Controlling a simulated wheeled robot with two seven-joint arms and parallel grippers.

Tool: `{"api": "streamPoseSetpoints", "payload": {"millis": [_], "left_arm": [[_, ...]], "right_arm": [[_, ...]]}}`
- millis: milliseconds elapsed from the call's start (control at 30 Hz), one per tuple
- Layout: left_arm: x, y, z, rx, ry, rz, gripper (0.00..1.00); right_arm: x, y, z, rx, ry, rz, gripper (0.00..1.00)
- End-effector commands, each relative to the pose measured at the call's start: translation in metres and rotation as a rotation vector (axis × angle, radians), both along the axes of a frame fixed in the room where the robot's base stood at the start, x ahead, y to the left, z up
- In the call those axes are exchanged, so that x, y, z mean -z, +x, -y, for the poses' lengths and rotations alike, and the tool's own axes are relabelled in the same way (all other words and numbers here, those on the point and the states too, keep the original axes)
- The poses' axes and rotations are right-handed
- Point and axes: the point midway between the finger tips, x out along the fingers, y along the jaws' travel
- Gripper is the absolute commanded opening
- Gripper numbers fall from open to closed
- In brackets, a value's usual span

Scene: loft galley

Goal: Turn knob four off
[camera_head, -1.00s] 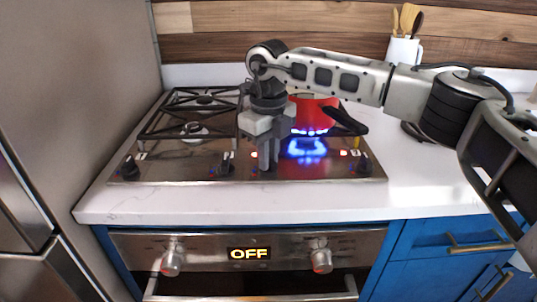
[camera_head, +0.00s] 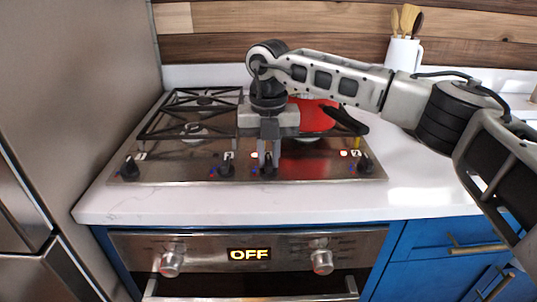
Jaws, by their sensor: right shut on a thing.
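Several black knobs sit along the front edge of the steel cooktop (camera_head: 310,171). My right gripper (camera_head: 269,165) points down and is shut on the third knob from the left (camera_head: 268,173), which its fingers partly hide. The knob farthest right (camera_head: 365,163) stands free, with a red light beside it; I cannot surely read the knob numbers. My left gripper is not in view.
The other two knobs (camera_head: 129,168) (camera_head: 227,166) are to the left. Black grates (camera_head: 175,118) cover the left burners. The pot's black handle (camera_head: 348,121) sticks out to the right under my arm. A white utensil holder (camera_head: 403,52) stands at the back. The white counter front (camera_head: 240,207) is clear.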

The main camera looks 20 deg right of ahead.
Motion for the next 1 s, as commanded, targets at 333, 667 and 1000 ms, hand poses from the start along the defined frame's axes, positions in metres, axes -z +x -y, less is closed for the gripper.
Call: {"api": "streamPoseSetpoints", "payload": {"millis": [333,667,1000], "left_arm": [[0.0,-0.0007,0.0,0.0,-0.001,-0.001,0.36],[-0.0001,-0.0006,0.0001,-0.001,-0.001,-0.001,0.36],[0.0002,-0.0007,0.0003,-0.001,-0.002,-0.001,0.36]], "right_arm": [[-0.0017,0.0009,0.0003,0.046,0.001,0.004,0.0],[-0.0019,0.0011,0.0005,0.047,0.002,0.005,0.28],[-0.002,0.0006,0.0001,0.043,0.0,0.002,0.36]]}}
